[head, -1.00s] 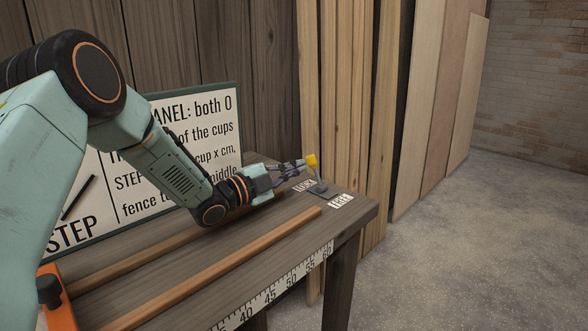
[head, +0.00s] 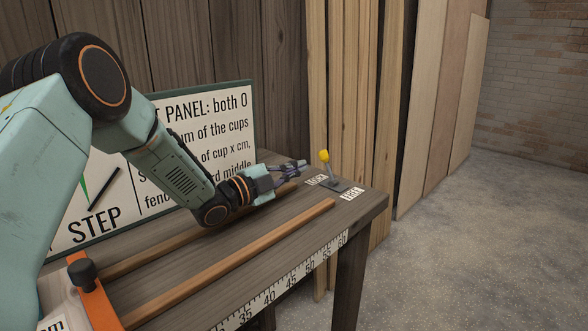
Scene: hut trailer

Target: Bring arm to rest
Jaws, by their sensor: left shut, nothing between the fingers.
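My left arm comes in from the left and reaches over the wooden table (head: 230,258). Its left gripper (head: 300,165) is shut and empty, above the far right part of the table. A small lever with a yellow knob (head: 324,156) stands on a dark base just right of the fingertips, with a visible gap between them. Small white labels lie by the lever; the nearer one (head: 351,193) is too small to read surely. My right gripper is not in view.
A sign board (head: 208,112) stands behind the arm. Wooden rails (head: 240,258) run along the table, with a ruler (head: 290,280) on its front edge. An orange fence piece (head: 95,295) with a black knob is at lower left. Boards (head: 425,110) lean behind; the floor (head: 470,240) at right is clear.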

